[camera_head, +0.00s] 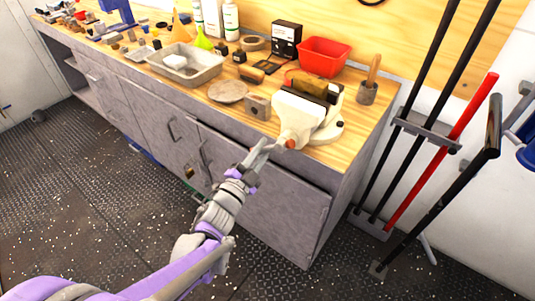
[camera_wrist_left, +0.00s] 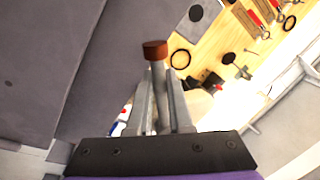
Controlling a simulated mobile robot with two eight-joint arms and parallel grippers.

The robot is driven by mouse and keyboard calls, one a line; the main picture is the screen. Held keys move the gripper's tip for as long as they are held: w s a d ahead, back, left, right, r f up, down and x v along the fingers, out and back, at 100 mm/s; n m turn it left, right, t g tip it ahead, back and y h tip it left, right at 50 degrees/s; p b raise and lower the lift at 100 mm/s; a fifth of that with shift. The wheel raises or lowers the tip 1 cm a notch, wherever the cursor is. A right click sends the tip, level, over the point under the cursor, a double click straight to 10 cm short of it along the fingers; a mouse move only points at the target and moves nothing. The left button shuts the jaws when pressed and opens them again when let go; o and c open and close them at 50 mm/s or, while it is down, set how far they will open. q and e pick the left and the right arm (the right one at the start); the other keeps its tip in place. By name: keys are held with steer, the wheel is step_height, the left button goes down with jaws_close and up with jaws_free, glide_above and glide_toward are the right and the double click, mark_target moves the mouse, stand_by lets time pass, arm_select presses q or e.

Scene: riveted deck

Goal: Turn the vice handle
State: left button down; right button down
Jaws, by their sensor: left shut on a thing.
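The vice (camera_head: 302,118) is cream-white and stands at the front right edge of the wooden bench top. The vice handle ends in a small red-brown knob (camera_head: 291,144) at the vice's front. In the left wrist view the same knob (camera_wrist_left: 155,50) shows just beyond the fingertips. My left gripper (camera_head: 263,152) reaches up from below to the front of the vice, and its fingers (camera_wrist_left: 158,85) are shut on the handle close to the knob. The handle's bar is mostly hidden by the fingers. My right gripper is in neither view.
Grey cabinet fronts (camera_head: 262,205) lie below. Long-handled tools (camera_head: 440,150) stand at right. The deck (camera_head: 100,220) is clear.

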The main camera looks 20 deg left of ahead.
arm_select(q)
steer(key=r+m, duration=0.1)
steer(key=a+r+m+p, duration=0.1)
steer(key=m, duration=0.1)
steer(key=shift+w+a+h, duration=0.15)
steer(key=shift+h, duration=0.25)
steer(key=m, duration=0.1)
steer(key=r+m+p, duration=0.1)
steer(key=m, duration=0.1)
steer(key=shift+w+a+r+m+h, duration=0.1)
steer(key=shift+a+r+m+h, duration=0.2)
steer(key=shift+r+h, duration=0.1)
step_height(320, 180, up, 3)
steer(key=m+p, duration=0.1)
steer(key=m, duration=0.1)
steer(key=m+h+p, duration=0.1)
steer(key=m+p, duration=0.1)
steer(key=m, duration=0.1)
steer(key=shift+m+h, duration=0.3)
steer(key=r+m+p, duration=0.1)
steer(key=m, duration=0.1)
steer(key=m+g, duration=0.1)
steer(key=shift+d+r+m+h+p, duration=0.4)
steer(key=shift+s+d+r+m+g+h+p, duration=0.2)
steer(key=shift+r+m+p, duration=0.1)
steer(key=shift+m, duration=0.35)
steer(key=shift+s+d+r+m+g+h+p, duration=0.15)
steer(key=shift+d+m+p, duration=0.1)
steer(key=shift+m, duration=0.4)
steer(key=shift+w, duration=0.1)
